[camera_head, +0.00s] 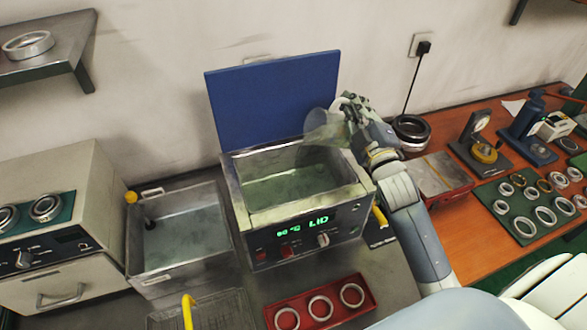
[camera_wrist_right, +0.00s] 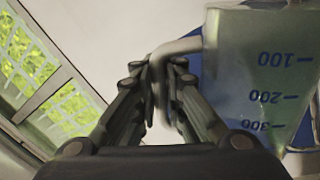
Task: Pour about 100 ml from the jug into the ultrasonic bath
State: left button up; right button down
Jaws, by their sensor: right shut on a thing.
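The clear jug (camera_head: 324,128) is above the back right part of the ultrasonic bath and looks tilted; no stream of liquid shows. In the right wrist view the jug (camera_wrist_right: 255,75) has blue marks 100, 200 and 300, which appear upside down; its liquid level is unclear. My right gripper (camera_head: 349,104) is shut on the jug's handle, and the fingers (camera_wrist_right: 160,80) close around it in the wrist view. The ultrasonic bath (camera_head: 363,188) is a metal tank with greenish liquid inside, its blue lid (camera_head: 272,98) raised, its display reading LID. My left gripper is out of view.
A second metal basin (camera_head: 134,235) with liquid stands left of the bath. A red tray (camera_head: 335,321) with three rings lies in front. A black ring stack (camera_head: 411,130), a red-edged plate (camera_head: 436,172) and a green mat (camera_head: 512,228) with several rings are to the right.

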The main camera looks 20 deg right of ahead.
jog(key=shift+a+r, duration=0.1)
dwell(0.4)
jog(key=shift+a+f+n+b, duration=0.15)
jog(key=shift+f+n+b, duration=0.15)
jog(key=shift+n+b, duration=0.35)
dwell(0.8)
jog(key=shift+r, duration=0.2)
jog(key=d+r+m+p, duration=0.1)
jog(key=p, duration=0.1)
jog(key=shift+m+p, duration=0.3)
jog(key=shift+m, duration=0.05)
jog(key=f+m, duration=0.1)
jog(key=d+f+m+h, duration=0.1)
jog(key=f+m, duration=0.1)
jog(key=shift+s+d, duration=0.1)
jog(key=shift+d, duration=0.05)
jog(key=shift+d+f+m+g+p, duration=0.1)
jog(key=shift+d+m+g+p, duration=0.25)
jog(key=shift+m, duration=0.55)
jog(key=shift+f, duration=0.15)
